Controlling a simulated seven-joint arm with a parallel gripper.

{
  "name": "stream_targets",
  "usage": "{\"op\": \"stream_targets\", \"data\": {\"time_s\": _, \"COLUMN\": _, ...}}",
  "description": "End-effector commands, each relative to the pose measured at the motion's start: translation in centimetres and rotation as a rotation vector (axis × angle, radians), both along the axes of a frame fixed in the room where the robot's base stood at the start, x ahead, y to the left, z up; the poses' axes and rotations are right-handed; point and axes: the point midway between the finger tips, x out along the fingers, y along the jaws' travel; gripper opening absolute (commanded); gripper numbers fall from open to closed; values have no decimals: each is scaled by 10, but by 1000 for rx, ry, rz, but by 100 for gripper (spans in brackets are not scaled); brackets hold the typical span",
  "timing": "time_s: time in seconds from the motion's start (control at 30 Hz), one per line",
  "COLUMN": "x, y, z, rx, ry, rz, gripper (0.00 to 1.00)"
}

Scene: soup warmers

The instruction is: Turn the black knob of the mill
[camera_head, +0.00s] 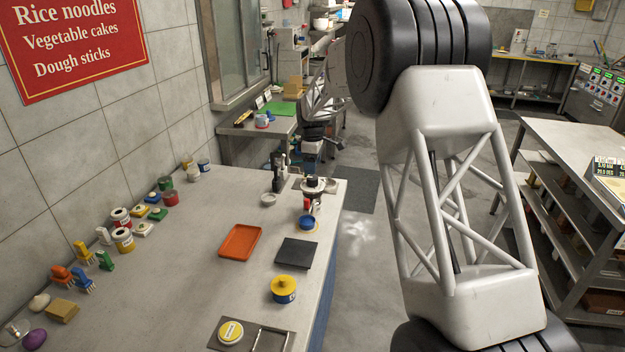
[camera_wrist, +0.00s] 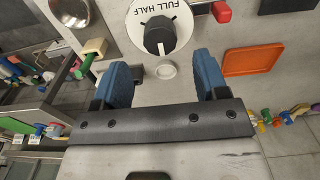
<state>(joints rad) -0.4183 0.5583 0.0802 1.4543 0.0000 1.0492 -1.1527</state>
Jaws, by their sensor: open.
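The black knob (camera_wrist: 158,36) sits on a round white dial (camera_wrist: 178,47) lettered "FULL HALF", at the top middle of the wrist view. A red part (camera_wrist: 221,12) shows to the right of the dial. My gripper (camera_wrist: 161,64) has two blue fingers spread wide apart, with nothing between them. The knob lies beyond the fingertips, roughly centred between them, and appears untouched. In the head view the mill (camera_head: 313,186) stands near the table's far right edge, small and partly cluttered by my arm and nearby dark parts; the dial lettering cannot be read there.
An orange tray (camera_head: 240,242), a dark square pad (camera_head: 296,252) and a yellow-lidded blue pot (camera_head: 284,289) lie nearer on the table. Several jars and brushes line the wall side. The table's middle left is clear.

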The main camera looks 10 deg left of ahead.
Motion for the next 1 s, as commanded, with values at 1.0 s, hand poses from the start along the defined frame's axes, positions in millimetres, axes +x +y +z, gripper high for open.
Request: {"op": "stream_targets", "data": {"time_s": 1.0, "x": 0, "y": 0, "z": -61, "rx": 0, "ry": -1, "rz": 0, "gripper": 56}}
